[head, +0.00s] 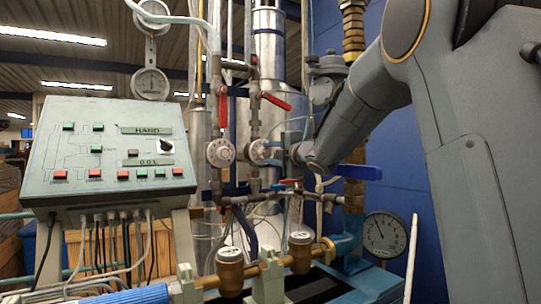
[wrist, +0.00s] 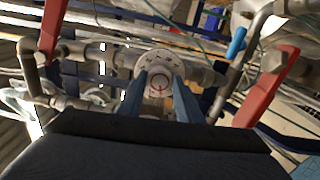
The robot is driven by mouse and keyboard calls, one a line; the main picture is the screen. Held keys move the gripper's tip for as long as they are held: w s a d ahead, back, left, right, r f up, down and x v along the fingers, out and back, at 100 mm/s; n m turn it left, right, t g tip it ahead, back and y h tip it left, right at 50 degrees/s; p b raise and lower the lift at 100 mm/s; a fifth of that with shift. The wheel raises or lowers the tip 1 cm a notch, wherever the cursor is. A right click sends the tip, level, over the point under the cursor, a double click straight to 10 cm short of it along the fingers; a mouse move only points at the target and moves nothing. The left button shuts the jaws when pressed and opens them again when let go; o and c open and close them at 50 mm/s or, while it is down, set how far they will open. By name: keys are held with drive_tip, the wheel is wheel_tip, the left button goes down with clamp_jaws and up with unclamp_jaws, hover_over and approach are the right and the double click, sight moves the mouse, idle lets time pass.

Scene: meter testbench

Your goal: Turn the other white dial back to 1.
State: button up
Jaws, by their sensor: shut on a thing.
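Two white dials sit side by side on the pipework in the head view. The left white dial (head: 220,152) is free, with nothing touching it. The right white dial (head: 257,152) has my gripper (head: 276,152) at it, coming from the right. In the wrist view the held white dial (wrist: 152,58) shows its graduated collar, and a red mark shows on its knob face. The two blue-grey fingers of my gripper (wrist: 159,88) are closed on the knob from both sides. The numbers on the dial are too small to read.
Red valve levers (head: 274,101) (head: 223,106) stand above the dials, and a blue lever (head: 358,172) lies below my arm. Pipes surround the dials closely. A control panel (head: 110,150) stands at left and a round gauge (head: 385,235) at lower right.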

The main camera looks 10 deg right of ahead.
drive_tip(key=o, duration=1)
drive_tip(key=shift+o, duration=0.2)
drive_tip(key=shift+s, duration=0.1)
drive_tip(key=v, duration=0.7)
drive_tip(key=shift+s+b, duration=0.3)
drive_tip(key=shift+b, duration=0.05)
